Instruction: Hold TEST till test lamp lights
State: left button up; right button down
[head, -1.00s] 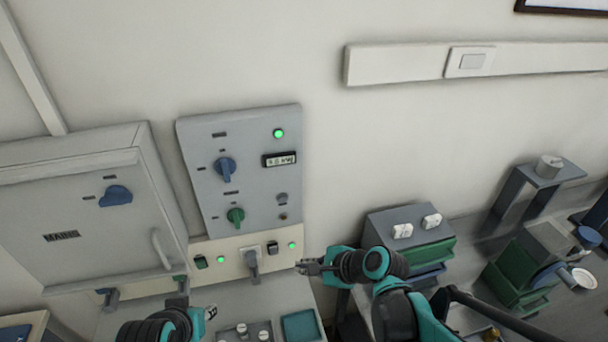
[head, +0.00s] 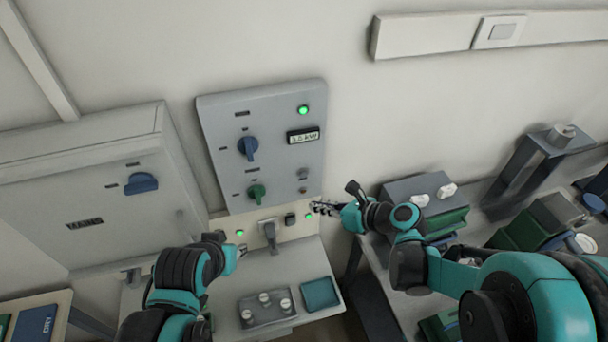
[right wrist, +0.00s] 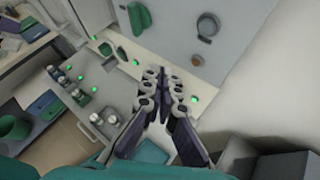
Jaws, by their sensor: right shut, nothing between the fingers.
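The grey control panel (head: 222,120) on the wall carries a lit green lamp (head: 303,110), a small display (head: 303,136), a blue knob (head: 248,147) and a green knob (head: 256,192).
Below the panel, a pale socket strip (head: 288,235) holds a plug (head: 268,233) and lit green lamps. A bench with a teal tray (head: 320,293) and a small rack (head: 266,308) lies beneath. A MAINS cabinet (head: 85,190) stands left; grey and green boxes (head: 420,190) stand right.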

jog(key=w+a, duration=0.2)
jog(key=w, duration=0.5)
jog(key=shift+w+a, duration=0.25)
dwell(1.2)
jog(key=shift+w+a+b, duration=0.1)
jog(key=shift+w+b, duration=0.2)
jog(key=shift+w, duration=0.15)
jog(key=shift+w+a, duration=0.15)
jog(key=shift+w, duration=0.25)
dwell(0.6)
dwell(0.3)
jog(key=shift+s+d, duration=0.25)
jog(key=shift+s, duration=0.65)
jog(key=shift+s+d, duration=0.25)
jog(key=shift+s, duration=0.55)
jog(key=shift+s+d, duration=0.3)
jog(key=shift+s, duration=0.45)
jog(key=shift+s+d, duration=0.25)
jog(key=shift+s, duration=0.55)
